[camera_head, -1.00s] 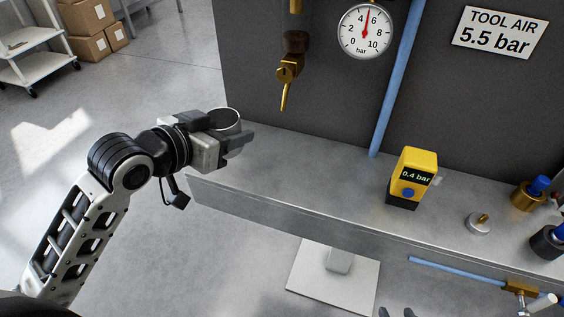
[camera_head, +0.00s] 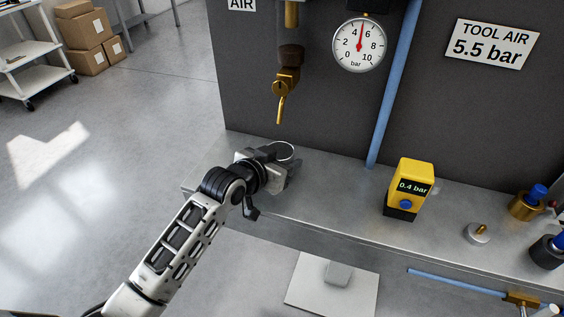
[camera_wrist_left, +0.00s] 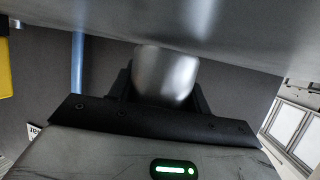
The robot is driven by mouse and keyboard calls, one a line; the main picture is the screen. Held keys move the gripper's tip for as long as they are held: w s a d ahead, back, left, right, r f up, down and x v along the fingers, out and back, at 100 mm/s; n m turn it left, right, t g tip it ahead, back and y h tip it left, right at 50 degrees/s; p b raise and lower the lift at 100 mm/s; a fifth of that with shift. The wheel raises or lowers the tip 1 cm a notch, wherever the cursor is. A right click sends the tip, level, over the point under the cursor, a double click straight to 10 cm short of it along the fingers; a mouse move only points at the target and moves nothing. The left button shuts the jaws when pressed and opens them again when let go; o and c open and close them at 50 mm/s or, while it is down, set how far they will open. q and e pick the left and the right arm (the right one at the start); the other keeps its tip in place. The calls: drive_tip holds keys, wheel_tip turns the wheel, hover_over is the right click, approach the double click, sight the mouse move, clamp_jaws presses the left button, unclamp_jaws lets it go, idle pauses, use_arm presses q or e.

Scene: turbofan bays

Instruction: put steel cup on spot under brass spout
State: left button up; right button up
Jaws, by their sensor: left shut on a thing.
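The steel cup (camera_head: 284,151) shows its round rim at the left part of the grey shelf. My left gripper (camera_head: 284,165) is shut on it, with a finger on either side. In the left wrist view the cup (camera_wrist_left: 167,76) is a smooth silvery cylinder between the dark fingers. The brass spout (camera_head: 281,103) hangs on the dark panel, above the cup in the picture and apart from it. The spot under the spout cannot be made out. Whether the cup touches the shelf is unclear. My right gripper is not in view.
The metal shelf (camera_head: 335,190) has clear room right of the cup. A yellow meter (camera_head: 411,186) stands further right, then a small round fitting (camera_head: 478,233) and brass valves. A blue pipe (camera_head: 393,90) runs down the panel near a gauge (camera_head: 359,45).

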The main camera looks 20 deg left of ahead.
use_arm(q)
drive_tip(key=shift+f, duration=0.35)
drive_tip(key=shift+f, duration=0.1)
drive_tip(key=o, duration=1)
drive_tip(key=shift+c, duration=0.2)
drive_tip(key=shift+s+r, duration=0.1)
drive_tip(key=shift+r, duration=0.1)
drive_tip(key=v, duration=1.2)
drive_tip(key=shift+f, duration=0.15)
